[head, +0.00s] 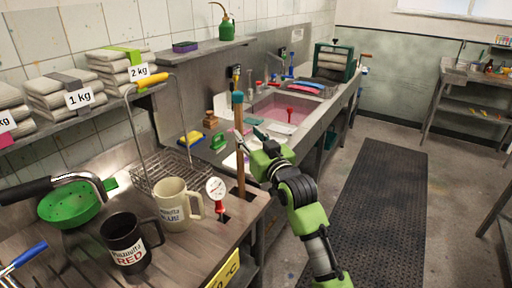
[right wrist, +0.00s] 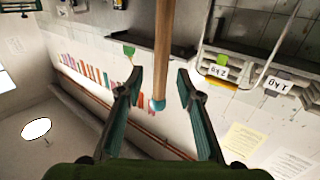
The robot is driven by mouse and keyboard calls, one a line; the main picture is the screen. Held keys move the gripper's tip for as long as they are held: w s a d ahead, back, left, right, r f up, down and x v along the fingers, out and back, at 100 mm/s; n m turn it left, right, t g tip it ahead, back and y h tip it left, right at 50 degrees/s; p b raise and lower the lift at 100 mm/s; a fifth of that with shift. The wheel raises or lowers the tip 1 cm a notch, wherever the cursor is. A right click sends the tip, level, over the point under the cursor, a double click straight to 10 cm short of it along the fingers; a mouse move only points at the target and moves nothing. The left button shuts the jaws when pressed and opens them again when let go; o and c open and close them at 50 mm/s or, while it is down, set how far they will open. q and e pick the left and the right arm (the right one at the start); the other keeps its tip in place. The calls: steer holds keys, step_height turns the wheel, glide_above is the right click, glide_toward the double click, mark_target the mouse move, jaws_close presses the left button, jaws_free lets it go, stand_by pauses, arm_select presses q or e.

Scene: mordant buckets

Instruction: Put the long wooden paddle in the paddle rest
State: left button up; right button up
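The long wooden paddle (head: 239,150) stands upright, with a teal top end. Its lower end meets the wooden counter beside a dark opening (head: 251,196), which may be the paddle rest; I cannot tell how deep it sits. My left gripper is not in view.
A red-based dial thermometer (head: 217,193), a cream mug (head: 174,205) and a black mug (head: 128,243) stand left of the paddle. A wire basket (head: 168,170) and green colander (head: 70,204) are behind them. A pink-filled sink (head: 283,110) lies beyond.

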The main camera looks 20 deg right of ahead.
steer(key=shift+s+d+b, duration=0.15)
steer(key=shift+s+b, duration=0.2)
steer(key=shift+s, duration=2.15)
steer(key=shift+f, duration=0.1)
steer(key=s+a+f+g, duration=0.1)
steer(key=s+f+g, duration=0.1)
steer(key=s+f, duration=0.35)
steer(key=s+a+f+g, duration=0.1)
steer(key=s+f+g, duration=0.1)
steer(key=f, duration=0.7)
steer(key=s+f+g, duration=0.4)
steer(key=s+f, duration=0.3)
steer(key=s, duration=0.4)
steer(key=s+a+f+n+g+h, duration=0.1)
steer(key=s+f+g, duration=0.2)
steer(key=s+f, duration=0.5)
steer(key=s+f+g, duration=0.4)
steer(key=s+f, duration=0.1)
steer(key=s, duration=0.8)
step_height(320, 180, down, 27)
steer(key=s+g, duration=0.1)
steer(key=s, duration=0.1)
steer(key=s+d+f+g, duration=0.1)
steer(key=s+d+f, duration=0.2)
steer(key=s+f, duration=1.1)
steer(key=shift+s+f+n, duration=0.25)
steer(key=shift+s+n, duration=0.05)
steer(key=shift+s, duration=0.85)
